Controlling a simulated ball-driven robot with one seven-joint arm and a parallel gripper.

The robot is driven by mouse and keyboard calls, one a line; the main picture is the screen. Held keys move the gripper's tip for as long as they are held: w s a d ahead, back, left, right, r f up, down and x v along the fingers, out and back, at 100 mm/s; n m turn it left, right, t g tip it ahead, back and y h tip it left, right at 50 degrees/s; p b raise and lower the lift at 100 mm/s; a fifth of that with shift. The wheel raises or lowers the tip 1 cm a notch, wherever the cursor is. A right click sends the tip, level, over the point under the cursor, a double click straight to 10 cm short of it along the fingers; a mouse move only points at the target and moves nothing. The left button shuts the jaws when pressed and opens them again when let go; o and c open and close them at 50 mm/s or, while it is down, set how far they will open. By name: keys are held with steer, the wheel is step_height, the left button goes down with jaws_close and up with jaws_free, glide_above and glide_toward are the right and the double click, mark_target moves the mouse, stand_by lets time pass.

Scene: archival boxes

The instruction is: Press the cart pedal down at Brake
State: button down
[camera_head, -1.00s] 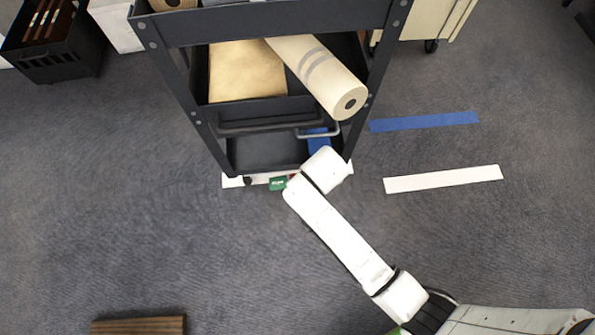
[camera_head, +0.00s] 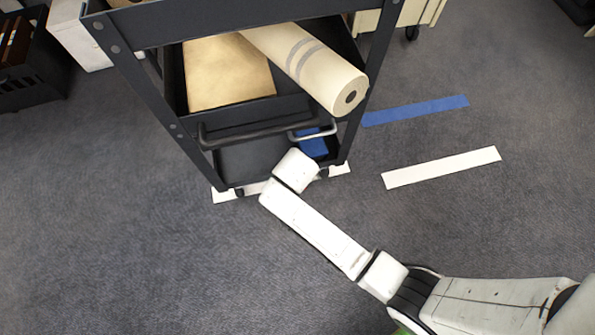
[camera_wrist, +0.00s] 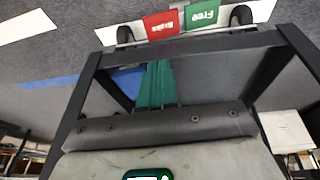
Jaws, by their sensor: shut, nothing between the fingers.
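The dark cart (camera_head: 143,78) stands at the top of the head view. In the wrist view its pedal shows at the top edge, with a red Brake plate (camera_wrist: 161,25) on the left and a green Free plate (camera_wrist: 202,14) beside it. The lettering looks upside down. My gripper (camera_wrist: 158,68) shows as teal fingers held together, with nothing between them. In the picture the fingertips are below the Brake plate, with a visible space between them. In the head view my arm's end covers the pedal and the gripper.
A cream roll (camera_head: 318,72) and a tan package (camera_head: 228,72) lie on the cart. White (camera_head: 440,167) and blue (camera_head: 415,110) floor strips lie to the right. A dark crate (camera_head: 35,75) stands at the far left. The carpet left of my arm is clear.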

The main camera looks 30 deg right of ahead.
steer(key=b+x, duration=0.2)
steer(key=x, duration=0.1)
steer(key=b+x, duration=0.2)
steer(key=x, duration=0.2)
steer(key=s+b+x, duration=0.1)
steer(key=b+x, duration=0.1)
steer(key=x, duration=0.2)
steer(key=shift+f, duration=0.2)
steer(key=shift+d+f+b, duration=0.2)
steer(key=shift+f+b, duration=0.3)
steer(key=shift+f, duration=0.2)
steer(key=shift+s+d+f+y+p, duration=0.1)
steer(key=shift+d+y+p, duration=0.3)
steer(key=shift+y+p, duration=0.3)
steer(key=shift+s+d+f+t+y+p, duration=0.1)
steer(key=shift+d+f+t+y+p, duration=0.25)
steer(key=shift+f+y+p, duration=0.15)
steer(key=shift+s+d+f, duration=0.1)
steer(key=shift+d+f, duration=0.15)
steer(key=shift+f, duration=0.45)
